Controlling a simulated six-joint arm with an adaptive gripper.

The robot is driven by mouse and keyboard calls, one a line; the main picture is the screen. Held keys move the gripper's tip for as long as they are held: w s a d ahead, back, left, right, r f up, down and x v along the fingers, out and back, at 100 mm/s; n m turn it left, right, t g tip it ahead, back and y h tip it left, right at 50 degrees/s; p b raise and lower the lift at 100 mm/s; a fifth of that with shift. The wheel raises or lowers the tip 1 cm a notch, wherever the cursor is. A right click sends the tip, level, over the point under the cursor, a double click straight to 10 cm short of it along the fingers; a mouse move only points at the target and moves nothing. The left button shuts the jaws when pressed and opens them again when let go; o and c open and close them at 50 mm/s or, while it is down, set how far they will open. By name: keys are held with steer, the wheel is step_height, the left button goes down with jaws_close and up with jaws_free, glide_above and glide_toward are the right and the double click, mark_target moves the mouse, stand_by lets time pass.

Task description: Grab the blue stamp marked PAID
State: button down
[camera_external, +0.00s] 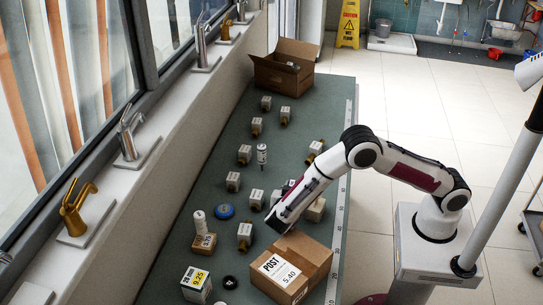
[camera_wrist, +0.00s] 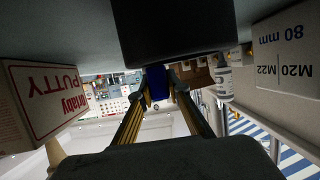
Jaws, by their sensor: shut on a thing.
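My gripper (camera_external: 279,224) is low over the green bench, just behind the parcel marked POST. In the wrist view my gripper (camera_wrist: 158,84) is closed in on a small dark blue thing (camera_wrist: 157,81) between its fingertips. This looks like the blue stamp, but no PAID marking can be read. In the external view the arm and gripper hide the held thing. I cannot tell whether it still touches the bench.
The POST parcel (camera_external: 291,266) stands close in front of my gripper. Several tagged fittings stand around. A blue round tin (camera_external: 224,211) lies to the left. In the wrist view a putty box (camera_wrist: 45,100) and an M20 M22 box (camera_wrist: 285,62) flank the gripper. An open carton (camera_external: 284,67) stands at the far end.

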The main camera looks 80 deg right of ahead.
mark_target(292, 184)
steer(key=shift+r, duration=4.9)
